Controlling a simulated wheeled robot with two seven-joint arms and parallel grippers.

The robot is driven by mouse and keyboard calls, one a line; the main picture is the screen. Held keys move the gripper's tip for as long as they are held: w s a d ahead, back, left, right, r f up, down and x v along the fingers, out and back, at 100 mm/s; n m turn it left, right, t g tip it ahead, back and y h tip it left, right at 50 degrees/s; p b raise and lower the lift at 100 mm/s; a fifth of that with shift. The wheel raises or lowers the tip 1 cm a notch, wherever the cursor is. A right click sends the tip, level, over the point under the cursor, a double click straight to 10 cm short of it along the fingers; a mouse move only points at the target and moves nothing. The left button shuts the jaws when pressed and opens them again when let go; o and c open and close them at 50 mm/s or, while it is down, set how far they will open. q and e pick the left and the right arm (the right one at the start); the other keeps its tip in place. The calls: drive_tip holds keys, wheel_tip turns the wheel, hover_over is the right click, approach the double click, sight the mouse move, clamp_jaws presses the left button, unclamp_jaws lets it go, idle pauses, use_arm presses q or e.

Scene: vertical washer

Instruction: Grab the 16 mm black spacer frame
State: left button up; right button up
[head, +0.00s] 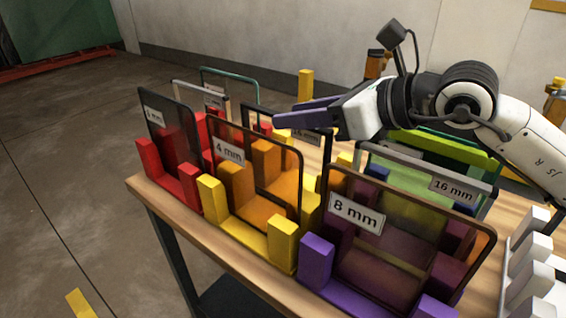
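A black-rimmed frame (328,150) stands in the middle of the table, behind the 4 mm frame. Its label (306,136) seems to read 16 mm and is partly hidden. My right gripper (283,112) reaches in from the right, over the top edge of this frame. Its two purple fingers point left and look apart, so it is open with nothing seen between them. I cannot tell whether they touch the frame. Another frame (385,150), grey-rimmed and labelled 16 mm, stands to the right. My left gripper is not in view.
In front stand a 4 mm frame (297,190), an 8 mm frame (490,250) and a dark frame (168,125) at the left, in red, yellow and purple holders. Green-rimmed frames (240,72) stand behind. White holders (530,265) are at the right edge.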

drive_tip(key=p+x, duration=0.1)
drive_tip(key=x, duration=0.3)
drive_tip(key=shift+w+a, duration=0.2)
drive_tip(key=shift+c, duration=0.4)
clamp_jaws()
drive_tip(key=shift+r, duration=0.1)
